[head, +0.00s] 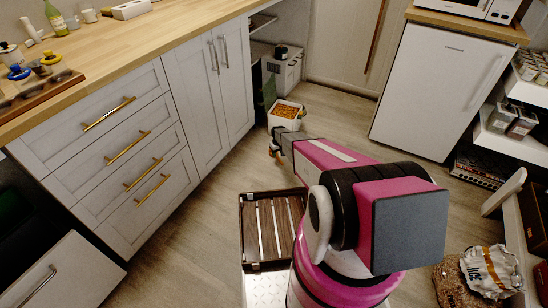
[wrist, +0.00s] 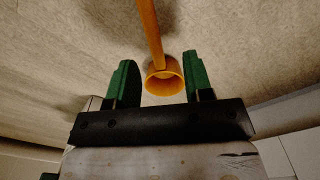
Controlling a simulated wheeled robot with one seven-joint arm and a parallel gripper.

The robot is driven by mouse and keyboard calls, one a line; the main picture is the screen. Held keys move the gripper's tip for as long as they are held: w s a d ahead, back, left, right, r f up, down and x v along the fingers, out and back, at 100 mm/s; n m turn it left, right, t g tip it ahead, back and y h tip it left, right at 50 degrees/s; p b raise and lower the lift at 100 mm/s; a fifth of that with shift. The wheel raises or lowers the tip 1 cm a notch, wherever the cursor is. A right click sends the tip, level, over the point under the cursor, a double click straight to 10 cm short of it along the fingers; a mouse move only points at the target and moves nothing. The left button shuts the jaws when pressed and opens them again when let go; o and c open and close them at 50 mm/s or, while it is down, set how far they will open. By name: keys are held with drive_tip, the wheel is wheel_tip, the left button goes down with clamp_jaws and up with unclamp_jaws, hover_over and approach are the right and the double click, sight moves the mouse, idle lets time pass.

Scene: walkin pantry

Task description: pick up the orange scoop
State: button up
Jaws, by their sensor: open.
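The orange scoop (wrist: 165,84) shows in the wrist view as a round cup with a long straight handle running up to the top edge. Its cup appears between the two green fingers of my gripper (wrist: 157,66), nearer the right finger. The fingers are apart, and I cannot tell whether the cup touches the right one. In the head view my gripper (head: 275,149) is at the far end of my arm, low in front of the white cabinets. It is small there, and the scoop cannot be made out for certain.
A white bin (head: 284,122) with orange-brown contents stands on the floor just beyond my gripper. White drawers and cupboards (head: 205,110) line the left. A white fridge (head: 433,90) stands at the back right. A crumpled bag (head: 490,270) lies at the lower right.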

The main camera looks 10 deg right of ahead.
sight(279, 159)
drive_tip(key=shift+s+d+f, duration=0.1)
drive_tip(key=shift+d+f, duration=0.05)
drive_tip(key=shift+f, duration=0.95)
drive_tip(key=shift+s+d+f, duration=0.1)
drive_tip(key=shift+d+f, duration=0.05)
drive_tip(key=shift+f, duration=1)
drive_tip(key=shift+s+d+f, duration=0.1)
drive_tip(key=shift+d+f, duration=0.05)
drive_tip(key=shift+f, duration=0.95)
clamp_jaws()
